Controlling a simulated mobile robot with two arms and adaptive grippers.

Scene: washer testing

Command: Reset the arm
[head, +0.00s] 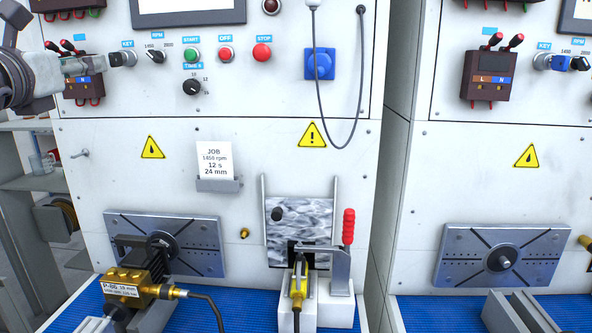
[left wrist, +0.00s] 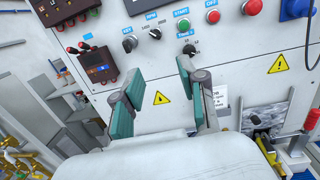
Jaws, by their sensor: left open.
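My left gripper (head: 88,66) comes in at the upper left of the head view, in front of the white control panel (head: 240,90). Its fingertips show near the KEY switch (head: 122,58); I cannot tell from this view whether they touch it. In the left wrist view my left gripper (left wrist: 156,92) has its two teal-padded fingers spread apart, with nothing between them. The KEY switch also shows beyond the fingers in the left wrist view (left wrist: 130,44). My right gripper is not in view.
A brass pump (head: 140,285) sits at the lower left on a blue mat (head: 225,312). A red-handled clamp (head: 348,228) stands at the lower middle, beside a yellow-and-black connector (head: 298,280). A job card (head: 214,160) is on the panel. A second panel (head: 500,190) stands at the right.

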